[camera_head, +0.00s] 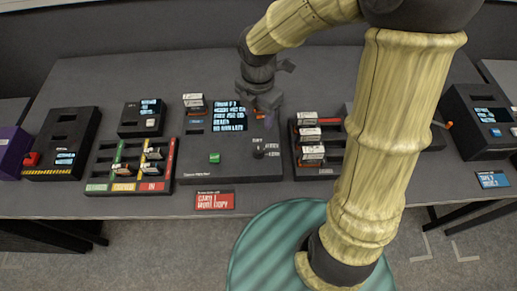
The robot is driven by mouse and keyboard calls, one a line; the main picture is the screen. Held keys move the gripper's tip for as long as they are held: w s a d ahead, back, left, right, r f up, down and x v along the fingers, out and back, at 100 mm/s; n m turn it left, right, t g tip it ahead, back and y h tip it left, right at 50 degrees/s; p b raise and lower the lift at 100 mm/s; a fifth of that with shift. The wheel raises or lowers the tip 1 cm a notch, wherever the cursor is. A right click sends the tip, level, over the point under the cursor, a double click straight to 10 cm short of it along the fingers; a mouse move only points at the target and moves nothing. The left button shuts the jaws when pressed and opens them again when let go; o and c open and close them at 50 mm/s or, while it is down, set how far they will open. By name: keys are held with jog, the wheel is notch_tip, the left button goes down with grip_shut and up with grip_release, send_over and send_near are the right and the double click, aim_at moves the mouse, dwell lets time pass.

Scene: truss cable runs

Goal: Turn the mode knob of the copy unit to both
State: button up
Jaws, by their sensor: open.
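The copy unit is the dark box (190,168) in the middle of the table, with a lit text screen (229,116) and a green button (214,157). A small dark knob (258,151) stands at its lower right, with small white labels beside it. The labels and the knob's pointing direction are too small to read. My gripper (268,107) is over the unit's upper right part, above and behind the knob in the picture and apart from it. Its jaws are open, and I see nothing held. My gripper hides part of the unit's upper right corner.
A card rack (130,187) with coloured labels stands left, and another rack (318,172) with white-topped cards stands close right. A red sign (214,200) lies at the front edge. Dark boxes stand at far left (60,145) and far right (480,125). My arm covers the right middle.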

aim_at(258, 150)
notch_tip(258, 150, down, 17)
jog(key=b, duration=0.2)
jog(key=shift+f+b, duration=0.2)
jog(key=shift+b, duration=0.2)
dwell(0.3)
jog(key=c, duration=1)
